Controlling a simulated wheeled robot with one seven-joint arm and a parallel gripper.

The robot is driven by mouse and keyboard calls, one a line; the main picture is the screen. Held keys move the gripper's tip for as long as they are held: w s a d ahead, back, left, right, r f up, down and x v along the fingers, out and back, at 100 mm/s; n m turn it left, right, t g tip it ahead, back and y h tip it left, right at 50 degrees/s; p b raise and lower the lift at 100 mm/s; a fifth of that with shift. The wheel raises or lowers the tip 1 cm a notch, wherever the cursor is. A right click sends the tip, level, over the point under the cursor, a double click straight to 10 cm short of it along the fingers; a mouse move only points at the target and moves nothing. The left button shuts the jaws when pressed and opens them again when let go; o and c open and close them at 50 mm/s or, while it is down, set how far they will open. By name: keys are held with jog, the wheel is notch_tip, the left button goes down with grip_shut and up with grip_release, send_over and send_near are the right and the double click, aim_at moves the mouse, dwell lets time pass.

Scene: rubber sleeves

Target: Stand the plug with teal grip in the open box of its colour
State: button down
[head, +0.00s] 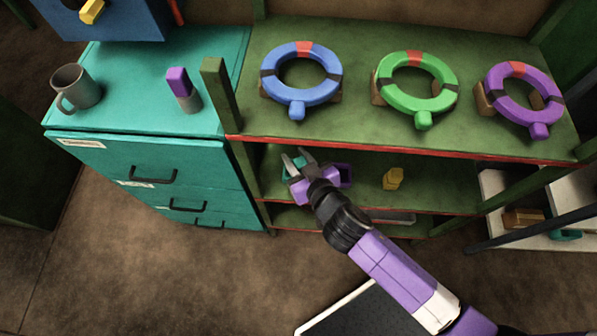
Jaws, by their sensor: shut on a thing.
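My gripper (296,160) reaches into the opening of the green shelf unit, just below its top board. Its grey fingers are shut on a teal piece (291,172), which looks like the grip of the teal plug. The rest of that plug is hidden by the fingers and wrist. A purple part (345,176) shows just right of the wrist; I cannot tell whether it is an open box or part of my gripper. I cannot make out a teal open box clearly.
A plug with purple grip (178,82) stands on the teal cabinet (215,60) beside a mug (74,88). Blue (297,111), green (424,119) and purple (540,130) rings rest on the top board (360,135). A yellow piece (393,179) is on the middle shelf.

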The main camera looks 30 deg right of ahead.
jog(key=w+d+m+g+h+b, duration=0.25)
jog(key=w+m+h+b, duration=0.4)
jog(key=b, duration=0.65)
jog(key=f, duration=0.3)
jog(key=f+b, duration=0.1)
jog(key=f, duration=0.2)
jog(key=f+b, duration=0.1)
jog(key=f, duration=0.2)
jog(key=shift+s+d, duration=0.25)
jog(key=shift+d, duration=0.1)
jog(key=shift+f, duration=0.15)
jog(key=c, duration=1)
grip_release()
jog(key=shift+c, duration=0.2)
